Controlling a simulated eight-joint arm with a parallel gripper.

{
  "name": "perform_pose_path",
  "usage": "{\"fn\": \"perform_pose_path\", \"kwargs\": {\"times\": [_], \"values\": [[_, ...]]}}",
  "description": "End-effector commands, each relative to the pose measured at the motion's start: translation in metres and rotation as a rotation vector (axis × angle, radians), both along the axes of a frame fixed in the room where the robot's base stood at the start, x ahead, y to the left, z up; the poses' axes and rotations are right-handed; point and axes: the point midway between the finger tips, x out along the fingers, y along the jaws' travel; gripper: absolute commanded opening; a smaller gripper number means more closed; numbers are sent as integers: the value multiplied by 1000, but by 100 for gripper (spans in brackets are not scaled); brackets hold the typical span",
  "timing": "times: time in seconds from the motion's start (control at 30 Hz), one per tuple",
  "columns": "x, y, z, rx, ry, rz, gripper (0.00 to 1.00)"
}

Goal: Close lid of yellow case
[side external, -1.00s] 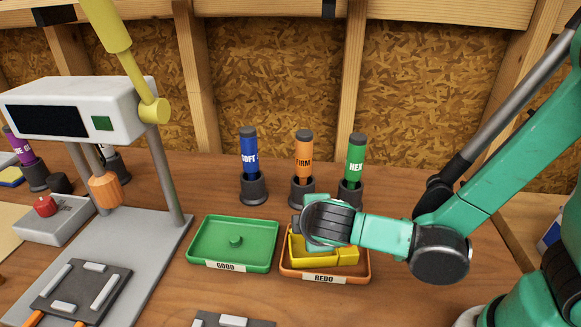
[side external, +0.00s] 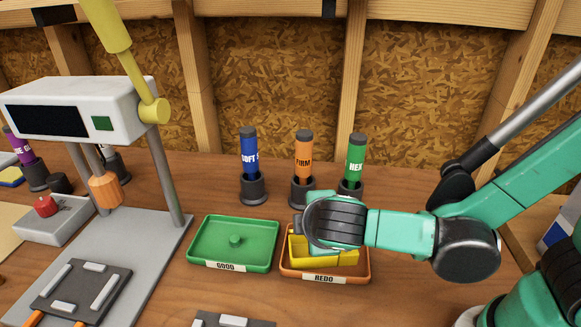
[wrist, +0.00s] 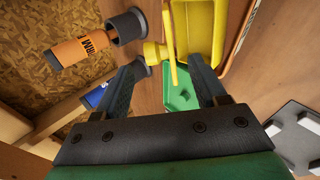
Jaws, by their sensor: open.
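The yellow case (side external: 325,258) sits in the orange tray labelled REDO (side external: 283,268). My gripper (wrist: 168,72) is over the tray, and its dark wrist hides much of the case in the side view. In the wrist view the yellow case (wrist: 200,28) lies ahead of my open fingers. A thin yellow edge reaches down between the fingertips, apart from the left one; I cannot tell if the right finger touches the case. The lid's angle is hard to make out.
A green tray labelled GOOD (side external: 205,245) stands left of the orange tray. Blue (side external: 249,150), orange (side external: 303,155) and green (side external: 356,158) markers stand in dark holders close behind. A press with a grey base (side external: 165,250) stands at left.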

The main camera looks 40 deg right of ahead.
Motion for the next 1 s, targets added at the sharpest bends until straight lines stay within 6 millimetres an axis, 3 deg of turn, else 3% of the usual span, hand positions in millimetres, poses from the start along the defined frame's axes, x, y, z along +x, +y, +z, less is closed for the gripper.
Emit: {"fn": "perform_pose_path", "kwargs": {"times": [0.23, 0.67, 1.0], "values": [[-11, 6, 12, 0, 0, 1, 64], [-11, 7, 16, 0, 0, 0, 63], [-12, 6, 65, 0, 0, 0, 63]]}}
